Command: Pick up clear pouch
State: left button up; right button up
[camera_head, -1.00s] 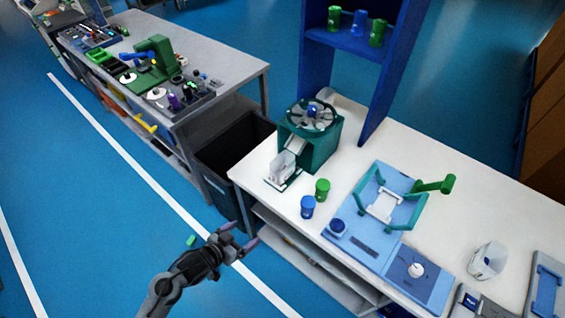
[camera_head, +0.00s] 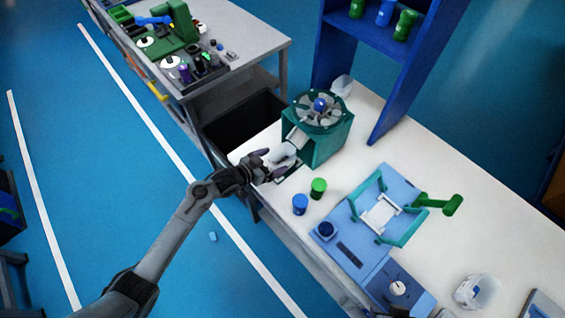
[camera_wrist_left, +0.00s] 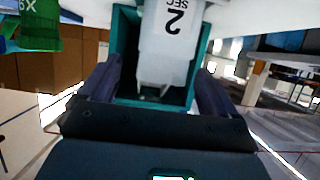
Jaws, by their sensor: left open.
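The clear pouch (camera_head: 284,155) looks whitish and see-through. It sits at the foot of the light chute on the front of the teal dispenser (camera_head: 325,146), on the white table. My left gripper (camera_head: 272,164) is open, with its fingertips close around the near side of the pouch. In the left wrist view the open fingers (camera_wrist_left: 158,88) stand either side of a pale piece marked "2 SEC" (camera_wrist_left: 172,35) and a translucent edge below it. I cannot tell whether the fingers touch the pouch. My right gripper is not in view.
A blue jar (camera_head: 300,204) and a green jar (camera_head: 318,188) stand close to the right of my gripper. A blue board with a teal frame (camera_head: 398,232) lies farther right. A black bin (camera_head: 236,122) stands beyond the table's left edge, and a blue shelf (camera_head: 408,75) behind.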

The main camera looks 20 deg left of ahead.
aim_at(283, 157)
pick_arm(q)
jog(key=shift+f+b+x, duration=0.2)
jog(key=shift+b+x, duration=0.05)
jog(key=shift+x, duration=0.9)
jog(key=shift+f+b+x, duration=0.15)
jog(key=shift+b+x, duration=0.1)
jog(key=shift+x, duration=0.95)
jog(key=shift+w+d+f, duration=0.15)
jog(key=shift+w+f, duration=0.05)
jog(key=shift+w, duration=0.15)
jog(key=c, duration=1.1)
jog(key=shift+r, duration=0.15)
